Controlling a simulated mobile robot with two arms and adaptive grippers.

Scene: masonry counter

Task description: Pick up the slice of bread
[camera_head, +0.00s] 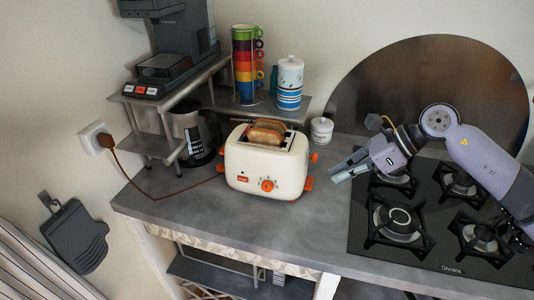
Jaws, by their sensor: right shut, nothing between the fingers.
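Bread slices (267,131) stick up out of the slots on top of a cream toaster (258,177) with orange knob and feet. The toaster stands on the grey counter left of the hob. My right gripper (335,175) comes in from the right, to the right of the toaster and apart from it. Its fingers are shut and empty, low over the counter near the hob's left edge. The lower part of the bread is hidden in the toaster. My left gripper is not in view.
A small white jar (321,131) stands behind the gripper. A gas hob (440,262) fills the right of the counter. A metal shelf (160,146) with a coffee machine, stacked coloured mugs (246,70) and a canister (289,84) stands behind. Counter (270,235) in front is clear.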

